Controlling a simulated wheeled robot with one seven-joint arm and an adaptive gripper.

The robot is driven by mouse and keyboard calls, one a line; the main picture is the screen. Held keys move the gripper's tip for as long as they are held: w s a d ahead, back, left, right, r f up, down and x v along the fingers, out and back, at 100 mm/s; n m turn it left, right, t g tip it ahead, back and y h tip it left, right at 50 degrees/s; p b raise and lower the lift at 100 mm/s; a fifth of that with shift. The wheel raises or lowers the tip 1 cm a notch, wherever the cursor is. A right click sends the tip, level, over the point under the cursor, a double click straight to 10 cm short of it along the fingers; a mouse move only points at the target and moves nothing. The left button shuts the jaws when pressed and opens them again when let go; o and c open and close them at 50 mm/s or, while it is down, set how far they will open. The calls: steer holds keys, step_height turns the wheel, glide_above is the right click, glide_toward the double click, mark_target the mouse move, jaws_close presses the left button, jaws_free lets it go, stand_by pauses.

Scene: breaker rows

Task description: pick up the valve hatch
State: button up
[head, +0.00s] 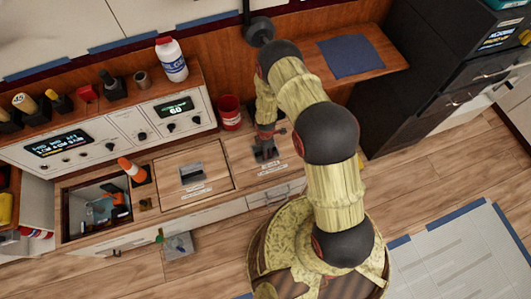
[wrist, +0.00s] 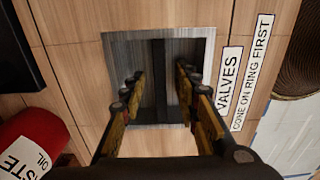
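The valve hatch (head: 287,150) is a wooden panel in the low counter, partly hidden by my arm in the head view. In the wrist view its panel (wrist: 80,58) carries a "VALVES / CONE ON RING FIRST" label and a brushed metal plate with a dark bar handle (wrist: 159,65). My gripper (wrist: 160,82) is open over the plate, one finger on each side of the bar, with gaps visible between fingers and bar. In the head view my gripper (head: 265,143) points down at the hatch. Whether the fingertips reach down beside the bar is hard to tell.
A second closed hatch (head: 208,163) with its own handle lies to the left. A red waste oil can (head: 230,112) stands close behind my gripper, near the control panel (head: 130,133).

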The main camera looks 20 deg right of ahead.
steer(key=shift+c, duration=1.2)
jaws_close()
steer(key=shift+w, duration=0.1)
